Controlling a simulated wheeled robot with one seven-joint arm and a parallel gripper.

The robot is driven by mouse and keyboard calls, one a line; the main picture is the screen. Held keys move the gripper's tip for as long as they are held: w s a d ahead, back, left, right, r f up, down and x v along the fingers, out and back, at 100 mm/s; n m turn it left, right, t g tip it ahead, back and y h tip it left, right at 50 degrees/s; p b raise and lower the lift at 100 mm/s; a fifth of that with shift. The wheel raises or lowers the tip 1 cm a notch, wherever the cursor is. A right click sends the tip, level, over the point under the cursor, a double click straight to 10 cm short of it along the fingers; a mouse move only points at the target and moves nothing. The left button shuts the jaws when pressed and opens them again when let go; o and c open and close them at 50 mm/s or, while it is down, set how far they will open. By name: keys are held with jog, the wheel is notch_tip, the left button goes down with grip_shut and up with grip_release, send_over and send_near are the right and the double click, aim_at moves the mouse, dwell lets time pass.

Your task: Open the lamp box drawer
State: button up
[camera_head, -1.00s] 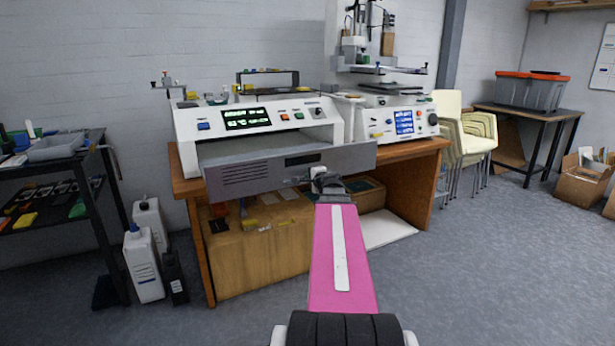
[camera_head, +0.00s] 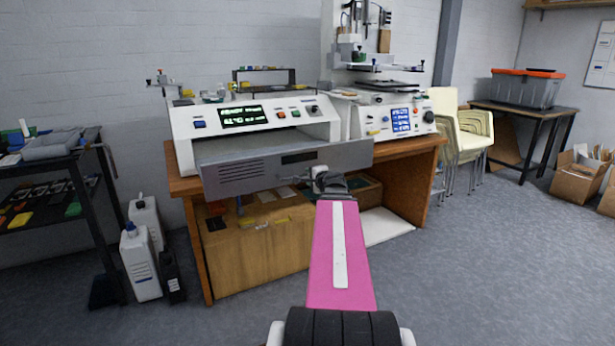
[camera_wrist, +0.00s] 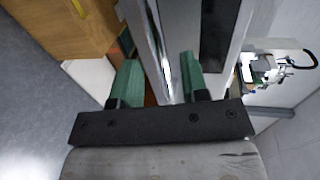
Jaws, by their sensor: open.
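The lamp box (camera_head: 240,116) is a white machine with a lit display on the wooden bench. Its drawer has a wide grey front panel (camera_head: 240,176), which stands out ahead of the white housing, with a dark gap above it. My gripper (camera_head: 322,178) is at the right half of this panel, low on its front. In the wrist view, the green fingers of my gripper (camera_wrist: 160,82) are apart, with a pale grey metal edge (camera_wrist: 152,42) of the panel close between them. I cannot tell whether either finger touches it. The handle is mostly hidden.
A second white machine (camera_head: 398,118) stands on the bench at right. White bottles (camera_head: 140,262) and a black shelf rack (camera_head: 60,190) are at left. A wooden box (camera_head: 255,262) is under the bench.

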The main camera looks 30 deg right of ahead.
jog(key=v, duration=0.7)
jog(key=shift+s+f, duration=0.1)
jog(key=w+a+f+n+g+y, duration=0.15)
jog(key=a+f+n+g, duration=0.3)
jog(key=a+f, duration=0.45)
jog(key=a+f+n+g+y, duration=0.3)
jog(key=a+f+n, duration=0.25)
jog(key=a, duration=0.45)
jog(key=s+a+f+n+g+h, duration=0.4)
jog(key=s+a+f+n+g, duration=0.4)
jog(key=a+f, duration=0.5)
jog(key=shift+s+a+f, duration=0.2)
jog(key=shift+s+f, duration=0.5)
jog(key=shift+f, duration=0.15)
jog(key=shift+h, duration=0.25)
